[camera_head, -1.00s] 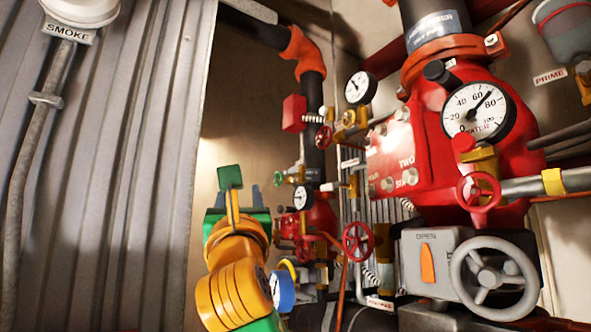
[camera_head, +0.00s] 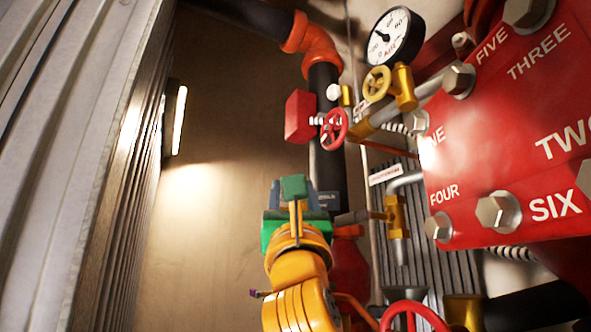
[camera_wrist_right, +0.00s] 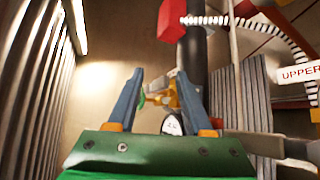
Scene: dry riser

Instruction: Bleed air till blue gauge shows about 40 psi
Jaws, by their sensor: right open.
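No clearly blue gauge shows now. A black-rimmed white gauge (camera_head: 393,38) with red lettering is at the top of the head view; its reading is hard to make out. In the right wrist view, a small white-faced gauge (camera_wrist_right: 172,124) is partly hidden behind my gripper, its reading illegible. Above it is a brass valve (camera_wrist_right: 170,97) with a green handle (camera_wrist_right: 146,99), seen beyond and between the fingers; I cannot tell the distance. My right gripper (camera_head: 294,196) is open and empty, its blue fingers also showing in the wrist view (camera_wrist_right: 160,78). My left gripper is out of view.
A red cover (camera_head: 500,130) with several bolts fills the right. A yellow handwheel (camera_head: 376,84), a red handwheel (camera_head: 335,130) and a brass valve (camera_head: 396,215) line the pipes. A black vertical pipe (camera_head: 326,150) stands behind my gripper. Corrugated wall is at left, with open space beside it.

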